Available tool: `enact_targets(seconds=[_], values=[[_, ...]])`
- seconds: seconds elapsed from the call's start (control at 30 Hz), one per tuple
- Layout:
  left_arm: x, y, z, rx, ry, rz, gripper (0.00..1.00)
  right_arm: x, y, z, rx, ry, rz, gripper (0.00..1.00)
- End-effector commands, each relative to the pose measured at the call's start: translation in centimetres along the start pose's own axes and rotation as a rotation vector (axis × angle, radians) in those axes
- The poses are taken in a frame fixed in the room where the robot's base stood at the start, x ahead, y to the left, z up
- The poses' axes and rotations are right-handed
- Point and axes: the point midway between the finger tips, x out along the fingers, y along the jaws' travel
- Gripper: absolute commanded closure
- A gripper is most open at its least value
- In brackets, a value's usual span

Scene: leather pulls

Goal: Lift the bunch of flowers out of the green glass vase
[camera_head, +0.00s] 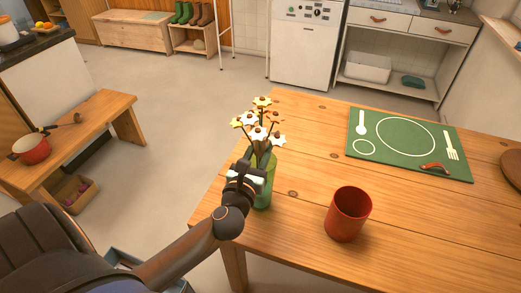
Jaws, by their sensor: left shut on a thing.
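The green glass vase (264,197) stands upright near the left edge of the wooden table. The bunch of flowers (259,124), white and yellow heads on brown stems, stands in it with the heads above the rim. My left gripper (254,176) comes in from the lower left and is shut on the vase at its upper body, below the rim. The gripper hides part of the vase's near side. My right gripper is not in view.
A red cup (348,214) stands on the table (300,240) right of the vase. A green place mat (408,143) with a brown leather pull (435,167) lies farther back. A bench (95,125) with a red pot (32,148) is at left. Table between is clear.

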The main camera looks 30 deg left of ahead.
Motion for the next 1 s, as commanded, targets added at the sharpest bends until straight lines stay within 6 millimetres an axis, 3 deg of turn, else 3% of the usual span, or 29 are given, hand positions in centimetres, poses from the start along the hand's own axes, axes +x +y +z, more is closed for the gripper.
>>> enact_targets(seconds=[0.17, 0.67, 0.87, 1.0], values=[[0.0, 0.0, 0.0, -0.001, 0.000, 0.000, 1.00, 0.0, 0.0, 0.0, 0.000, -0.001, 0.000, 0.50], [0.0, 0.0, 0.3, -0.001, -0.002, 0.000, 1.00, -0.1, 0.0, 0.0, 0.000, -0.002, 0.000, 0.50], [0.0, 0.0, 2.1, -0.001, -0.006, -0.001, 1.00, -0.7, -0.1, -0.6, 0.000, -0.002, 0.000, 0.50], [0.1, 0.0, 4.9, -0.001, -0.007, -0.001, 1.00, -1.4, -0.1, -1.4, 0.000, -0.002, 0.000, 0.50]])
